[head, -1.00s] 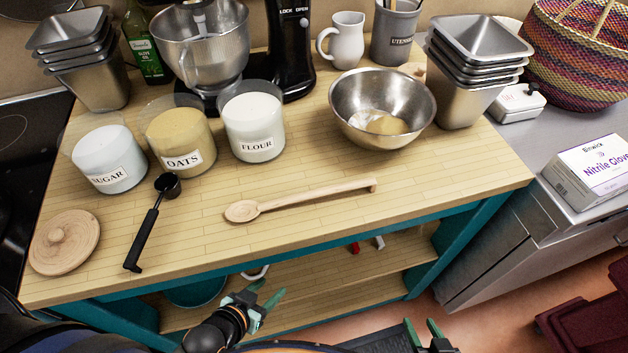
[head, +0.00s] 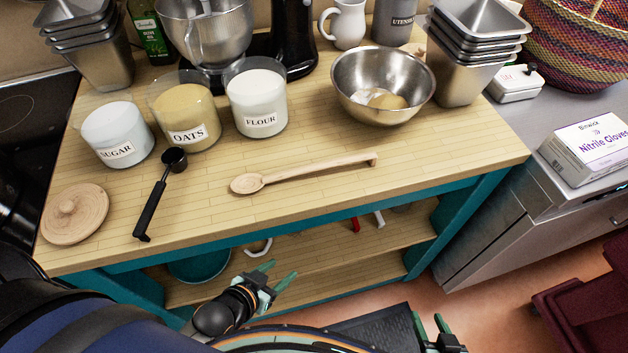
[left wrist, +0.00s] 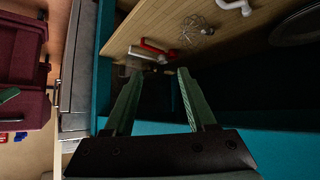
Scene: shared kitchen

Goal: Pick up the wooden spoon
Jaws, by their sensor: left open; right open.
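The wooden spoon (head: 304,173) lies flat on the wooden counter (head: 330,215), its bowl end to the left and its handle reaching right, below the metal mixing bowl. My left gripper (head: 273,278) is open and empty, in front of the table's front edge and below the counter top. In the left wrist view its two green fingers (left wrist: 163,108) stand apart with nothing between them, facing the lower shelf. My right gripper (head: 431,328) is at the bottom edge of the head view, open and apart from the table. The spoon is not visible in the left wrist view.
A black measuring scoop (head: 160,193) and a round wooden lid (head: 75,213) lie left of the spoon. Sugar, oats and flour jars (head: 256,99) and a metal bowl (head: 384,82) stand behind it. The counter around the spoon is clear.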

